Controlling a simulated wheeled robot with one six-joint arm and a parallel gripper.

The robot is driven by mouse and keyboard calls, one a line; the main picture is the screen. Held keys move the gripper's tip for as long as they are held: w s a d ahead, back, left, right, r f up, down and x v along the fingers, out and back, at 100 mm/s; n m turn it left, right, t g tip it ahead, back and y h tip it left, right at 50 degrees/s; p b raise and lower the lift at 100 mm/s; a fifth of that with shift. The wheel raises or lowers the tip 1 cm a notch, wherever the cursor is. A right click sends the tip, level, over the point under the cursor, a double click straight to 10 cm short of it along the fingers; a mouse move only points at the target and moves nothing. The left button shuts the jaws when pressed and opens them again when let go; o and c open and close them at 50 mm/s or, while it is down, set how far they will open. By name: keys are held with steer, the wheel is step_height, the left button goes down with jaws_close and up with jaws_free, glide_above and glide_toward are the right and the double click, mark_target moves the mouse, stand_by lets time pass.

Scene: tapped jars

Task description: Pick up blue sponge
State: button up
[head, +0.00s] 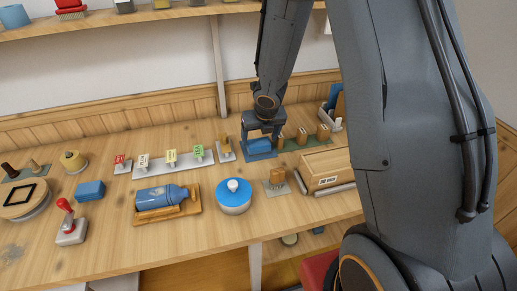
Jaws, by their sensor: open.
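My gripper (262,136) points down at the back of the wooden bench, open, with its fingers at a small blue block (259,147) that looks like a sponge. The block lies on a darker blue tray or mat (268,156). The fingers appear to straddle the block; I cannot tell whether they touch it. A second plain blue block (90,190) lies on the bench at the left, well away from my gripper. I cannot tell for certain which of the two is the sponge.
A white rack with coloured tags (173,162) stands left of my gripper. Wooden pegs stand on a green mat (312,142) to its right. In front are a blue-lidded jar (233,197), a blue bottle (162,196), a brush (277,181) and a wooden box (325,168).

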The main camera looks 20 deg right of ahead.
mark_target(259, 142)
steer(key=b+x, duration=0.3)
steer(key=x, duration=0.2)
steer(key=shift+d, duration=0.1)
steer(key=shift+r, duration=0.1)
steer(key=c, duration=0.8)
steer(key=shift+r, duration=0.15)
